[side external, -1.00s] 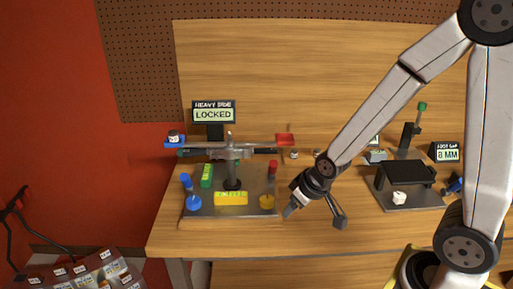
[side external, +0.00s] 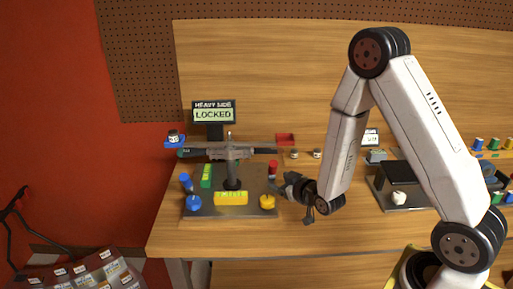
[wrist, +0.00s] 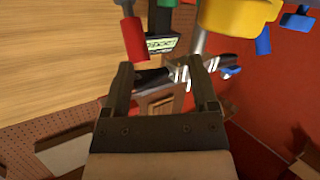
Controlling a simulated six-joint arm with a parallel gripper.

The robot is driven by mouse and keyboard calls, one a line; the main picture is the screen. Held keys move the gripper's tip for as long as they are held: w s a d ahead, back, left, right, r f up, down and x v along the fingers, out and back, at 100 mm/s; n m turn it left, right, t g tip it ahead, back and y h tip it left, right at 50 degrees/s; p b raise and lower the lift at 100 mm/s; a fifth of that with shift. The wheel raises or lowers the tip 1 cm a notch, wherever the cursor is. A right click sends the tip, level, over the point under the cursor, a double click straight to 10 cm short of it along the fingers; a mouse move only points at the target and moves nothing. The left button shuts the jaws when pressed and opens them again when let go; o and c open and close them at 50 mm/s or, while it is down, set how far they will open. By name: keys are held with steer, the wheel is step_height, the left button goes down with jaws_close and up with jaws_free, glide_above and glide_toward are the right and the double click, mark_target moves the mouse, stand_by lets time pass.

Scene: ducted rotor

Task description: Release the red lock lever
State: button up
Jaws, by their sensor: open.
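The red lock lever (side external: 273,169) stands at the right rear of the grey base plate, upright with a red grip. My gripper (side external: 284,182) is just right of it in the side view, pointing left. In the wrist view my gripper (wrist: 161,76) is open with nothing between its fingers, and the red grip (wrist: 133,38) shows beyond the left fingertip. I see no contact, though depth is hard to judge. The display (side external: 214,113) reads "HEAVY SIDE LOCKED". The grey rotor beam (side external: 205,152) lies about level on its post.
A yellow knob (side external: 267,202) stands close in front of the lever. A blue lever (side external: 190,193) and a yellow label block (side external: 231,198) are on the plate. A red tray (side external: 285,139) is behind. A second station with a white die (side external: 398,198) is at right.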

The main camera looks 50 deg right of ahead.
mark_target(276, 168)
steer(key=shift+s+d+r+t+h, duration=0.1)
steer(key=shift+s+d+t+h, duration=0.15)
steer(key=shift+d+t+h, duration=0.4)
steer(key=shift+s+d+r+t+h, duration=0.15)
steer(key=shift+d+t, duration=0.25)
steer(key=shift+t, duration=0.55)
steer(key=shift+x, duration=3.9)
jaws_close()
